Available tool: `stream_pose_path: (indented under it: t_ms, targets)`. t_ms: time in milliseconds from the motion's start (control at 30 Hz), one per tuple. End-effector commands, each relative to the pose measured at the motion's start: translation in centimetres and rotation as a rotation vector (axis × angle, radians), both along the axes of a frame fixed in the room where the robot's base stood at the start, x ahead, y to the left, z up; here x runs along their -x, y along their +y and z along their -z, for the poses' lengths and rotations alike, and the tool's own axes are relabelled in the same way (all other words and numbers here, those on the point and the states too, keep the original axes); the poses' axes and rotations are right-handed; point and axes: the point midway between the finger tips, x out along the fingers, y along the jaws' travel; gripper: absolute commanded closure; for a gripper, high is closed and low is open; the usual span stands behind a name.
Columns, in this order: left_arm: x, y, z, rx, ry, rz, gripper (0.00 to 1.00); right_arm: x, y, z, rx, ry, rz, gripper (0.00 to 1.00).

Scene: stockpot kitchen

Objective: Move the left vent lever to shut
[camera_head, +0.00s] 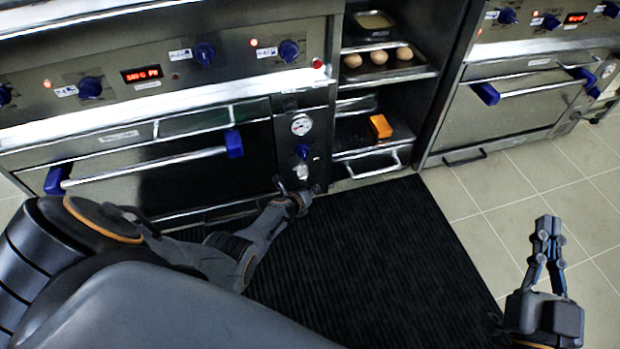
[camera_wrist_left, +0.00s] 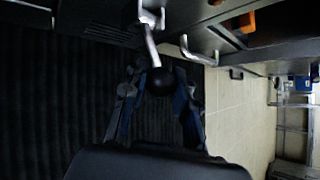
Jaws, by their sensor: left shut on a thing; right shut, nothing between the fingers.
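The left vent lever shows in the left wrist view as a bright metal rod ending in a black ball knob (camera_wrist_left: 159,82). In the head view its metal mount (camera_head: 301,171) is on the narrow panel right of the left oven door, below a dial gauge; the knob is largely hidden there by my left gripper. My left gripper (camera_head: 303,196) is at the panel's lower part, shut on the lever's knob, with a finger on either side of it. My right gripper (camera_head: 546,226) is shut and empty above the tiled floor at the right, far from the lever.
The left oven door handle (camera_head: 145,167) with blue ends lies left of the lever. Right of the panel, open shelves hold several eggs on a tray and an orange block (camera_head: 380,126). A second oven (camera_head: 520,100) stands farther right. A black ribbed mat (camera_head: 370,260) covers clear floor.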

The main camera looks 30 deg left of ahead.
Motion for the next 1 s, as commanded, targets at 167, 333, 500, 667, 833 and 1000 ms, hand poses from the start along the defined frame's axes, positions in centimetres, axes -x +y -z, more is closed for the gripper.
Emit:
stream_pose_path:
  t_ms: [167,333,500,667,833,1000]
  targets:
    - [-0.70,0.90,-0.99,-0.015,-0.015,-0.008,1.00,0.00,-0.02,-0.05,0.000,0.002,0.001,1.00]
    - [-0.72,0.90,-1.01,-0.015,-0.016,-0.007,1.00,0.00,-0.03,-0.06,0.000,0.002,0.001,1.00]
    - [-0.69,0.87,-0.97,-0.015,-0.015,-0.007,0.49,0.00,-0.03,-0.06,0.000,0.002,0.001,1.00]
    - [-0.49,0.58,-0.69,-0.009,-0.010,-0.004,0.48,0.01,-0.03,-0.07,0.000,0.001,0.001,1.00]
    - [-0.37,0.39,-0.50,-0.006,-0.008,-0.002,0.48,0.02,-0.02,-0.05,0.000,0.000,0.001,1.00]
    - [-0.30,0.28,-0.39,-0.005,-0.007,-0.001,0.48,0.01,0.01,-0.03,0.000,0.000,0.000,1.00]
